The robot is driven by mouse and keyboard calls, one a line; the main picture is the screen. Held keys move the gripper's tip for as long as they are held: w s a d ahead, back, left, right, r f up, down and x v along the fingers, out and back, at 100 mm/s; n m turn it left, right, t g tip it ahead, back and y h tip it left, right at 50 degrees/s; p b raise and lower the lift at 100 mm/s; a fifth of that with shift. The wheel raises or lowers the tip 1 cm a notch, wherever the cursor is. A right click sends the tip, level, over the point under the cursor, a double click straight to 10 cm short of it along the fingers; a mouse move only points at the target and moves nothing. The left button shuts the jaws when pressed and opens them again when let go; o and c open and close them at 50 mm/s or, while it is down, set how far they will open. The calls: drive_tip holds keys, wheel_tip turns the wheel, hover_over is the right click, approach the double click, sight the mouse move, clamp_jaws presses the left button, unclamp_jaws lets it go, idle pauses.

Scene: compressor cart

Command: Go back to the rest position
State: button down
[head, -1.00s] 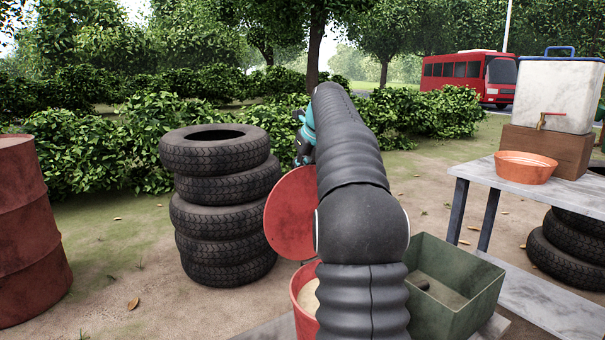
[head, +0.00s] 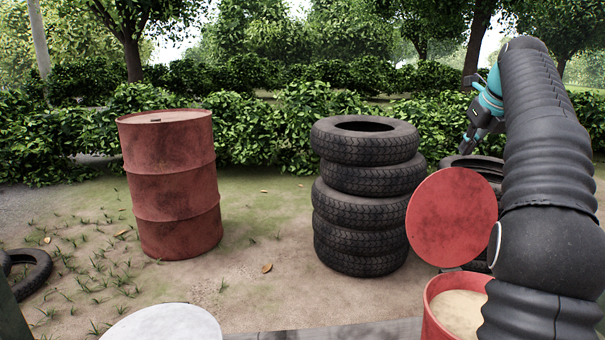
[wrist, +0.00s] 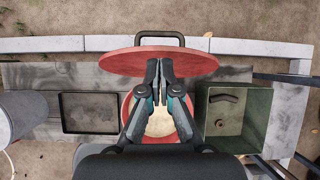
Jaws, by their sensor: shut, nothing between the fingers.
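My gripper (head: 480,125) is raised at the right of the head view, in front of the hedge, at the end of my dark arm. In the wrist view its fingers (wrist: 160,72) are together, with nothing between them. They point over a red disc-shaped lid (wrist: 118,62) with a dark handle (wrist: 160,36). The lid (head: 452,217) stands tilted up behind a red bucket (head: 432,325) in the head view. The bucket holds pale sand (head: 458,310), also visible below the fingers in the wrist view. My arm hides part of the bucket.
A stack of tyres (head: 366,200) stands left of the lid, and a rusty red drum (head: 170,185) farther left. A white round top (head: 165,325) is at the front. The wrist view shows a dark tray (wrist: 90,112) and a green bin (wrist: 240,115) beside the bucket.

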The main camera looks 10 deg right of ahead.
drive_tip(key=s+a+f+n, duration=0.3)
drive_tip(key=s+a+n, duration=0.4)
drive_tip(key=a+n, duration=0.25)
drive_tip(key=s+a+f+n, duration=0.4)
drive_tip(key=s+a+n, duration=0.35)
drive_tip(key=a, duration=0.35)
drive_tip(key=s+a+f+n, duration=0.4)
drive_tip(key=s+f+n, duration=0.5)
drive_tip(key=s+a+f+n, duration=0.4)
drive_tip(key=s+f+n, duration=0.5)
drive_tip(key=s+f, duration=0.1)
drive_tip(key=shift+s+a+f+g, duration=0.15)
drive_tip(key=shift+a+f+g, duration=0.05)
drive_tip(key=shift+a+g, duration=0.2)
